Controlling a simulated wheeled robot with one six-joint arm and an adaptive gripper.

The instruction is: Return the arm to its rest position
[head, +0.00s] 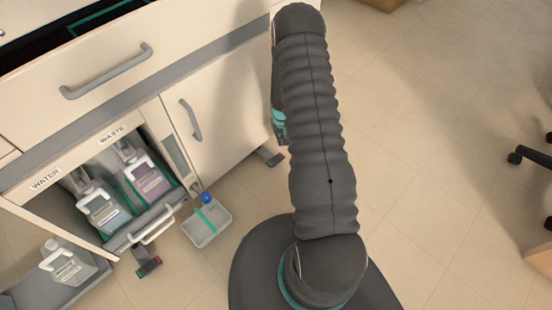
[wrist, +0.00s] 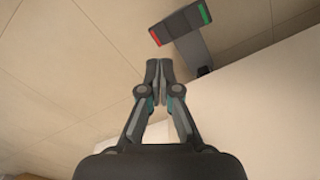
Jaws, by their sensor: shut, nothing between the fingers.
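My gripper (wrist: 159,72) is in the middle of the wrist view. Its two fingers are together at the tips, with nothing between them. Pale floor and a cream cabinet surface lie behind it. In the head view my arm, in a dark ribbed sleeve, stretches up the middle of the picture beside the cabinet.
A cream cabinet (head: 219,100) stands left of my arm, with bottles labelled in an open bay. A pedal with red and green ends (wrist: 180,25) shows near my fingers.

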